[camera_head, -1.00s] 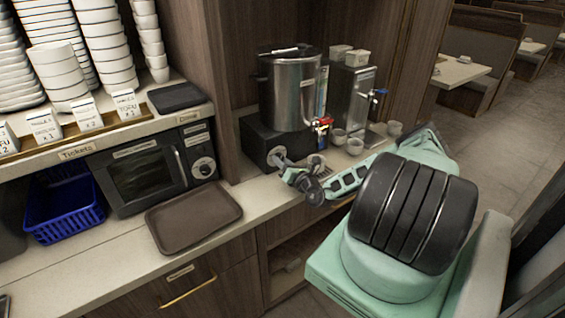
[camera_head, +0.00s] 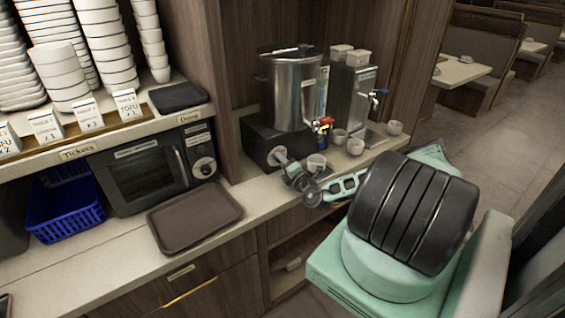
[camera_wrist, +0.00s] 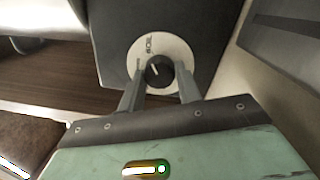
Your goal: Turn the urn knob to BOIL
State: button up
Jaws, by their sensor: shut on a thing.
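The urn (camera_head: 294,92) is a steel cylinder with a lid, standing on a dark base box (camera_head: 262,140) at the back of the counter. Its knob (camera_wrist: 159,71) is black with a pale pointer line and sits on a round white dial (camera_wrist: 178,52) on the base's front. The dial carries small dark lettering; BOIL seems to be above the knob, and the other word is hard to read. My gripper (camera_wrist: 158,82) has one finger on each side of the knob and is shut on it.
White cups (camera_head: 355,146) and a second dispenser (camera_head: 352,97) with a blue-handled tap stand right of the urn. A microwave (camera_head: 147,172), a brown tray (camera_head: 194,216) and a blue basket (camera_head: 66,209) are to the left.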

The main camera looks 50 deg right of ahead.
dwell(0.4)
jog(key=o, duration=1)
jog(key=shift+c, duration=0.2)
jog(key=b+v, duration=0.5)
jog(key=v, duration=1.2)
jog(key=shift+s, duration=0.25)
jog(key=shift+f, duration=0.1)
